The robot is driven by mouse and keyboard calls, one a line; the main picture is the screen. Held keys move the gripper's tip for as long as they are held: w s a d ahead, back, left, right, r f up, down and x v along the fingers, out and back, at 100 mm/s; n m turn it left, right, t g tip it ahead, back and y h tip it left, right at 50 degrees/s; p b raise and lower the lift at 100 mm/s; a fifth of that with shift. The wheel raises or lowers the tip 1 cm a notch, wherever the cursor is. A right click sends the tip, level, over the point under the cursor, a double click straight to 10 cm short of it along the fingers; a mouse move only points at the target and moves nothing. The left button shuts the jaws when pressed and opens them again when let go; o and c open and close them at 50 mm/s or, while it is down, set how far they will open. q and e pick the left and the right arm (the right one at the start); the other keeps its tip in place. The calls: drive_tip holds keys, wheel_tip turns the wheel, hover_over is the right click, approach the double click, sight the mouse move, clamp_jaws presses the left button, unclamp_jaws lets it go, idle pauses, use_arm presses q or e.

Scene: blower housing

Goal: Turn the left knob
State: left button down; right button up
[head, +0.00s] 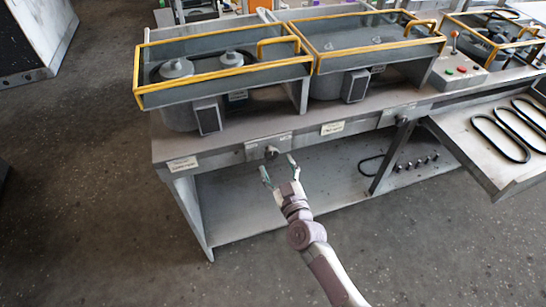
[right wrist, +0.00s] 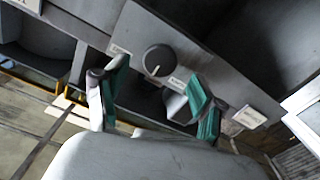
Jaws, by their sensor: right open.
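The left knob (head: 271,152) is a dark round knob on a small grey plate on the front edge of the bench. In the right wrist view the knob (right wrist: 158,61) shows a pale mark line and small labels beside it. My right gripper (head: 278,166) is open, its fingers just in front of and below the knob, apart from it. In the right wrist view the green-padded fingertips (right wrist: 158,82) stand on either side of the knob, with nothing between them. A second knob (head: 401,121) sits further right on the same edge. My left gripper is not in view.
Two blower housings with yellow-framed covers (head: 222,75) stand on the grey bench (head: 232,140). A tray (head: 470,140) with black belts juts out at the right. The lower shelf (head: 235,208) is mostly bare on the left. The floor (head: 80,200) at left is clear.

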sight(272, 156)
drive_tip(key=shift+x, duration=2.05)
drive_tip(key=c, duration=1.1)
